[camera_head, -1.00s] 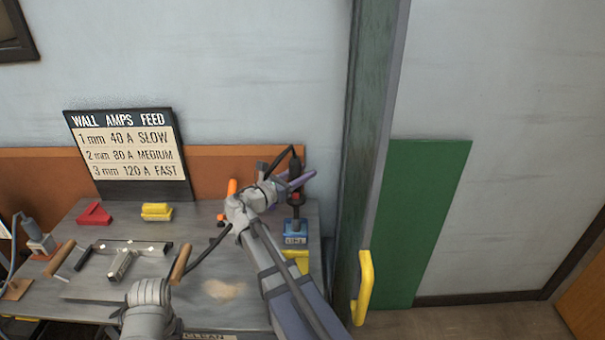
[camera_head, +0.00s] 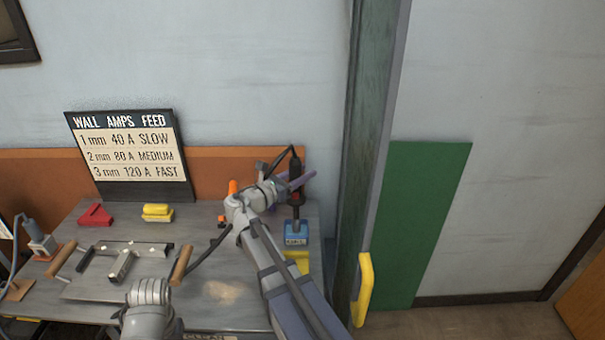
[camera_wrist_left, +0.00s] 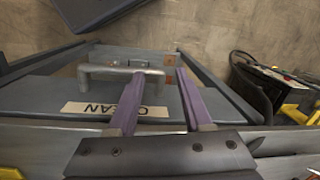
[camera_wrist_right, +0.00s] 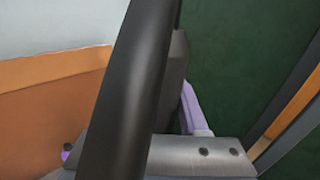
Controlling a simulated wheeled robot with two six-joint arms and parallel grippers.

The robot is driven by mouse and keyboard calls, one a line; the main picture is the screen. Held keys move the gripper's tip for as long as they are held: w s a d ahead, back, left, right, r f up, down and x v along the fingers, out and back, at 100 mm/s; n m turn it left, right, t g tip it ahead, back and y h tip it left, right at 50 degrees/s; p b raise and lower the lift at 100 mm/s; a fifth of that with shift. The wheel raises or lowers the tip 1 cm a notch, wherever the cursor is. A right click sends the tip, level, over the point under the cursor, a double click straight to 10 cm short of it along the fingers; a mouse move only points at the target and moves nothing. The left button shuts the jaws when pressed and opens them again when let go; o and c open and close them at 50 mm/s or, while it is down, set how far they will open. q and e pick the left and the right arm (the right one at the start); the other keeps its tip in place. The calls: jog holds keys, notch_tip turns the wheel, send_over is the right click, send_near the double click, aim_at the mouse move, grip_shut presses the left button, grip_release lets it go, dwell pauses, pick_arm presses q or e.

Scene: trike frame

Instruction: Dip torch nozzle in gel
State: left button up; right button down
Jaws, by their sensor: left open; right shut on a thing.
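My right gripper (camera_head: 290,184) is shut on the black torch (camera_head: 296,169), which has a red band and a cable looping up behind it. The torch points down over the blue gel pot (camera_head: 296,239) at the right end of the bench. I cannot tell whether the nozzle tip is inside the pot or just above it. In the right wrist view the torch's black body (camera_wrist_right: 128,95) fills the middle and hides the tip.
The grey bench (camera_head: 215,320) holds a metal frame with wooden-handled clamps (camera_head: 122,265), a red angle piece (camera_head: 96,216) and yellow blocks (camera_head: 157,212). A settings sign (camera_head: 127,150) stands behind. A green post (camera_head: 365,150) with a yellow handle (camera_head: 364,290) rises close to the right.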

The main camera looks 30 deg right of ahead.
notch_tip(320, 180, up, 6)
jog(key=p, duration=0.5)
jog(key=shift+r+p, duration=0.2)
jog(key=shift+p, duration=0.2)
